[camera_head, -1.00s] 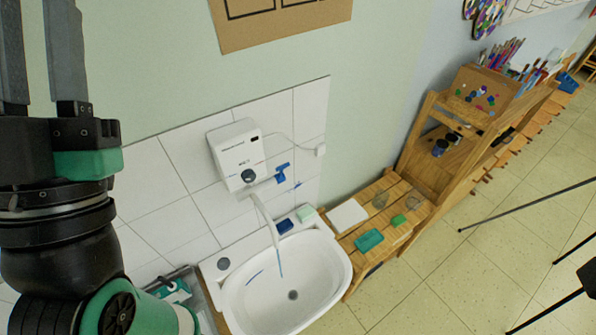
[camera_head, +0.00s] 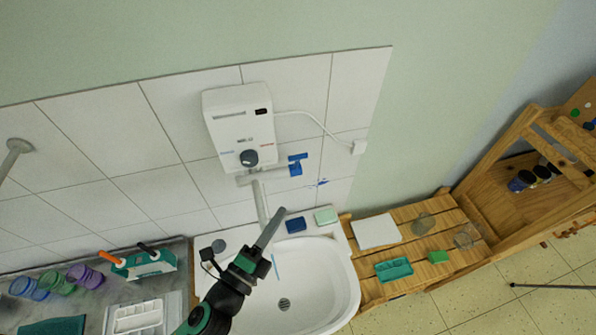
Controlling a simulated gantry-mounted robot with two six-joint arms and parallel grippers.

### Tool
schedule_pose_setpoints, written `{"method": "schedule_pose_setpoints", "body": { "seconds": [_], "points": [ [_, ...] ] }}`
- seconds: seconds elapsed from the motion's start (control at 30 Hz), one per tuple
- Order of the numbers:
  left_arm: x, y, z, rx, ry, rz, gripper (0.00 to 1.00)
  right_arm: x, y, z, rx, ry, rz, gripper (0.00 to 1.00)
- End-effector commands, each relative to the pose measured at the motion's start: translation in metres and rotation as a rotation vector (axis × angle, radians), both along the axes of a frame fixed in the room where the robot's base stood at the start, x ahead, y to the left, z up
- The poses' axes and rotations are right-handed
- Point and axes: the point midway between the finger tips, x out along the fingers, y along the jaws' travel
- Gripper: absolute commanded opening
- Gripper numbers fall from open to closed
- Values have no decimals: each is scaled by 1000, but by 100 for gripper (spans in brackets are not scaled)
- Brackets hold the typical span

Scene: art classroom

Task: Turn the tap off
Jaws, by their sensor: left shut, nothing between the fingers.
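The tap comes out under a white wall heater (camera_head: 238,125). Its blue lever (camera_head: 297,164) sits at the right end of the grey tap body, and its pale spout (camera_head: 261,205) hangs down over the white sink (camera_head: 342,285). A thin light-blue streak below the spout looks like running water. My left gripper (camera_head: 281,211) is shut and empty. It points up and to the right in front of the sink's back rim, beside the spout and below the lever in the picture. I cannot tell whether it touches the spout. My right gripper is out of view.
A blue sponge (camera_head: 296,225) and a pale green soap (camera_head: 326,216) lie on the sink's back rim. A wooden slatted bench (camera_head: 400,262) with a white tile (camera_head: 376,231) stands right. Cups and a tool caddy (camera_head: 150,262) stand left.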

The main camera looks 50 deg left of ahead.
Motion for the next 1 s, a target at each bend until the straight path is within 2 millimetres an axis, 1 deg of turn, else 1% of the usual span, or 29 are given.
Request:
{"method": "schedule_pose_setpoints", "body": {
  "seconds": [0.03, 0.17, 0.4, 0.47, 0.5, 0.6, 0.7, 0.83, 1.0],
  "points": [
    [6, 2, 4, -1, -2, 3, 0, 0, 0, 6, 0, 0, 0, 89],
    [27, 9, 9, -3, -3, 3, 0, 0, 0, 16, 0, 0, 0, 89],
    [78, 24, 13, -2, -4, 2, 0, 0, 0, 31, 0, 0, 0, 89],
    [90, 28, 14, -2, -3, 2, 0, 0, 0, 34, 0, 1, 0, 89],
    [95, 33, 17, -2, -2, 5, 0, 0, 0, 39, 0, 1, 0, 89],
    [101, 49, 19, -1, -1, 6, 0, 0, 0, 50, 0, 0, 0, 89],
    [106, 58, 18, -2, -1, 4, 0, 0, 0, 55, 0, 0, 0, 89],
    [109, 62, 17, -3, -2, 2, 0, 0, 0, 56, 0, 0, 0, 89],
    [109, 63, 16, -3, -2, 1, 0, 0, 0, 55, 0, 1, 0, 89]
  ]
}}
